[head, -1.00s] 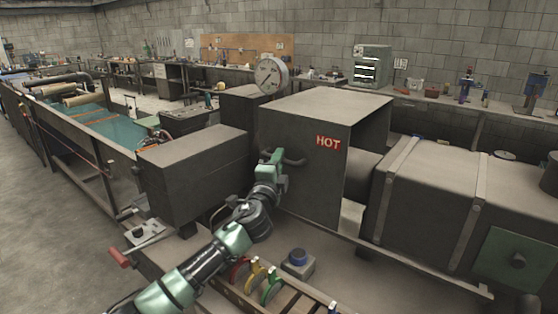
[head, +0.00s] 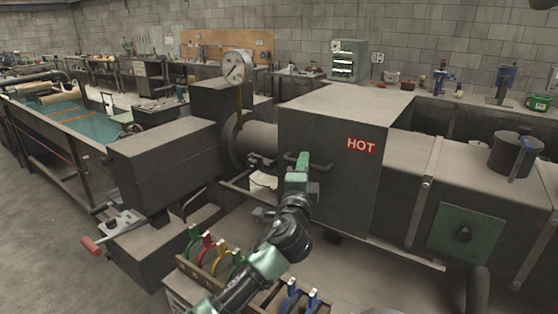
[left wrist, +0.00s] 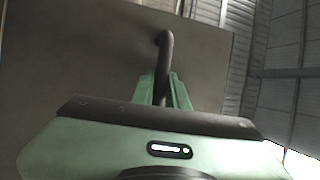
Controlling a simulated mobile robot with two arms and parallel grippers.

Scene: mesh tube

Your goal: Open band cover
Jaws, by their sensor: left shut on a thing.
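The band cover (head: 325,185) is a dark grey box with a red HOT label (head: 361,146), in the middle of the head view. Its bar handle (head: 291,157) is on the front face near the left edge. My left gripper (head: 299,164) is shut on this handle. The left wrist view shows the handle (left wrist: 165,50) between the green fingers (left wrist: 163,90), with the cover's face (left wrist: 80,55) behind. Left of the cover, a round flange and barrel (head: 257,138) lie exposed. My right gripper is not in view.
A dark box (head: 165,160) and a dial gauge (head: 236,68) stand left of the barrel. A rack (head: 215,268) with coloured tools is below my arm. A dark pot (head: 514,153) stands on the machine at right. A red-handled lever (head: 92,244) is at lower left.

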